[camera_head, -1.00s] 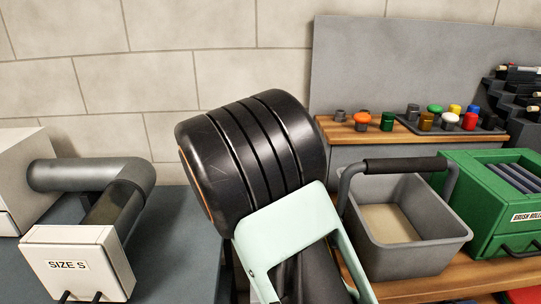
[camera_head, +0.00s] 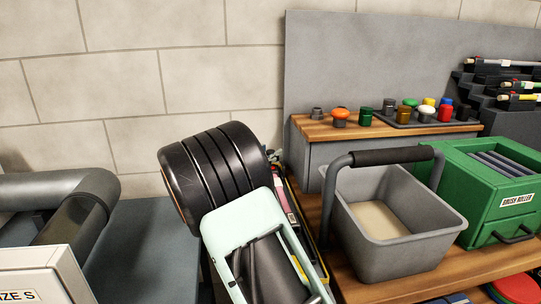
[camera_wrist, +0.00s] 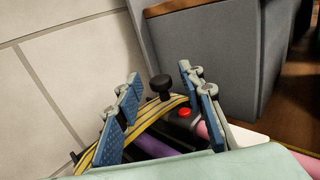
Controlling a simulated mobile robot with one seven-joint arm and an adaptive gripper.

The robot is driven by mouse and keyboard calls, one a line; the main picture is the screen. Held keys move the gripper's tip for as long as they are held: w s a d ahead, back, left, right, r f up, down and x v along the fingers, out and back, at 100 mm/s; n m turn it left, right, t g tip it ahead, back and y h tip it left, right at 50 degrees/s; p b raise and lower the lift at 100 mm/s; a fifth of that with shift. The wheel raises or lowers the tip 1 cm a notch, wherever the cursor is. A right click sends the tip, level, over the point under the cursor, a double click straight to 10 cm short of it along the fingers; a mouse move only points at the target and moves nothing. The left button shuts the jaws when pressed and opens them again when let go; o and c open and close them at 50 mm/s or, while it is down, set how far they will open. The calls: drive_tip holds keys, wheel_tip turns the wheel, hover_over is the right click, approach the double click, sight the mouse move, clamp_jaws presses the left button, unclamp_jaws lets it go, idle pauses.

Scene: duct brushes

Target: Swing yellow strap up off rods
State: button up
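The yellow strap (camera_wrist: 143,126), with dark stripes, arches over the rods in the wrist view. A black knob (camera_wrist: 160,86) stands up at its right end. A purple rod (camera_wrist: 172,141) and a pink rod (camera_wrist: 204,131) lie below, along with a red button-like part (camera_wrist: 184,112). My gripper (camera_wrist: 160,73) is open, its blue-padded fingers on either side of the strap and knob. I cannot tell whether either finger touches the strap. In the head view, my arm hides most of the gripper; a narrow holder with a pink rod (camera_head: 292,219) shows beside it.
A grey handled bin (camera_head: 416,244) stands on the wooden bench right of the holder, with a green brush-roller box (camera_head: 480,226) beyond. A grey cabinet (camera_wrist: 202,52) rises close to the gripper's right. Colored caps and a stepped rack (camera_head: 490,97) stand behind.

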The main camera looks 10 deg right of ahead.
drive_tip(key=shift+x, duration=1)
drive_tip(key=shift+c, duration=0.2)
clamp_jaws()
